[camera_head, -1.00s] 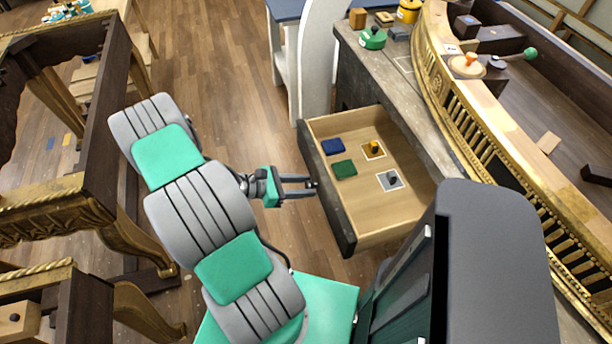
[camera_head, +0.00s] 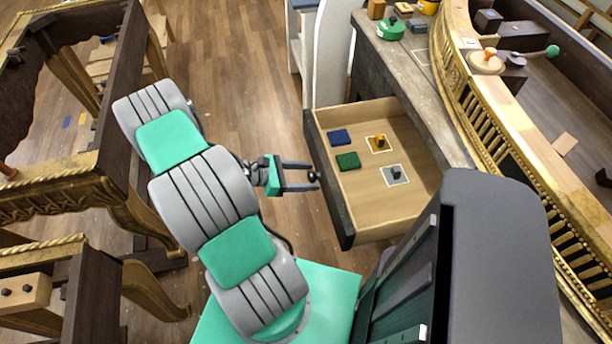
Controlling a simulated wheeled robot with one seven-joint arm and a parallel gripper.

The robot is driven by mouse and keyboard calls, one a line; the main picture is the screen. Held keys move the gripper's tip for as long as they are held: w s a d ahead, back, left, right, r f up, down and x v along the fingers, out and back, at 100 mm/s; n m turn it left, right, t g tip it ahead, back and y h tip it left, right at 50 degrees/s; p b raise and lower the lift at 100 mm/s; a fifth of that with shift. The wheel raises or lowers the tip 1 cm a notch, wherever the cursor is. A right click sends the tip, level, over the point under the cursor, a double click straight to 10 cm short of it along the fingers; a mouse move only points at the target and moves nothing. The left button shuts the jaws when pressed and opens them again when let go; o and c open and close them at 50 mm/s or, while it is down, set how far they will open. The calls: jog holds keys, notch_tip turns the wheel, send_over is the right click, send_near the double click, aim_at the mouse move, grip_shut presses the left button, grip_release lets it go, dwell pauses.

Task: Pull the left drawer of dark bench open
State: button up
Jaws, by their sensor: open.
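The dark bench (camera_head: 378,72) stands right of centre, with a worn dark side and top. Its drawer (camera_head: 408,200) stands well out toward the left, showing a pale wooden inside and a dark front (camera_head: 327,178). A small dark knob (camera_head: 314,176) sits on that front. My gripper (camera_head: 315,176) is at the knob, with its two fingers apart, one on each side of it. Whether a finger touches the knob cannot be told. In the drawer lie a blue block (camera_head: 339,137), a green block (camera_head: 347,161), a yellow-orange knobbed piece (camera_head: 380,141) and a grey knobbed piece (camera_head: 395,174).
A gilt-carved frame with dark wood (camera_head: 105,140) stands at the left, its curved legs near my arm. A curved gilt console (camera_head: 480,120) runs along the right. A white panel (camera_head: 330,55) stands behind the drawer. Wooden floor (camera_head: 245,90) is clear behind my gripper.

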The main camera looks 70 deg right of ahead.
jog(key=v, duration=0.8)
